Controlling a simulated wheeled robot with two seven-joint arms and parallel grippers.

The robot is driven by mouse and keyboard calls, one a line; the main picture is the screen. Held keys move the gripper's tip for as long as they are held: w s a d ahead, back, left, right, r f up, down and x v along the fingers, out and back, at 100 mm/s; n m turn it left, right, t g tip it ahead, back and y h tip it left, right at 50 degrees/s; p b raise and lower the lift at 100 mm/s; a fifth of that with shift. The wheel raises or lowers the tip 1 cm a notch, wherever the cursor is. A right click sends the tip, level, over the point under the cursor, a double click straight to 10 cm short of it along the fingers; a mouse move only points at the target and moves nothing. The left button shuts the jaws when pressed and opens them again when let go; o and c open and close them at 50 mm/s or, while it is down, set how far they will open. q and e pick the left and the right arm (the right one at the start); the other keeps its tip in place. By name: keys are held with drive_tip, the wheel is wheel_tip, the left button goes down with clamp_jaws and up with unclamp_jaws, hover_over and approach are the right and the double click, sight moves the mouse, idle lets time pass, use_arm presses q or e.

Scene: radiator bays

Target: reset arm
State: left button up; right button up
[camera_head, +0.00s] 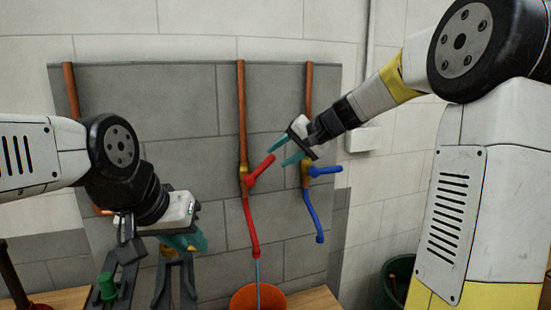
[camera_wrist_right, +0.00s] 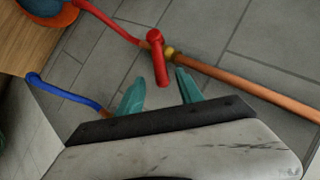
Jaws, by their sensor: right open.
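My right gripper (camera_head: 277,152) is open with teal fingers, in front of the wall near the red valve lever (camera_head: 262,168). In the right wrist view, the red lever (camera_wrist_right: 160,64) points towards the space between the open fingers (camera_wrist_right: 160,88), with gaps on both sides. The blue valve lever (camera_head: 325,171) is just right of and below the right gripper. My left gripper (camera_head: 184,242) is low at the left; its teal fingers are partly hidden and their gap is unclear.
A thin blue stream runs from the red pipe (camera_head: 251,225) into an orange bucket (camera_head: 258,297). Copper pipes (camera_head: 241,105) run up the grey tiled panel. A dark green bin (camera_head: 397,285) stands at lower right. A plunger (camera_head: 12,275) stands at lower left.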

drive_tip(key=s+d+f+n+h, duration=0.1)
drive_tip(key=s+d+f+h, duration=0.1)
drive_tip(key=s, duration=0.8)
drive_tip(key=s+d+f+n+h, duration=0.1)
drive_tip(key=s+d, duration=0.4)
drive_tip(key=s, duration=0.5)
drive_tip(key=s+d+f+n+h, duration=0.1)
drive_tip(key=s+d+f+h, duration=0.2)
drive_tip(key=s, duration=0.7)
drive_tip(key=shift+s+d+f+g, duration=0.2)
drive_tip(key=shift+s+f+g, duration=0.15)
drive_tip(key=shift+f+g, duration=0.1)
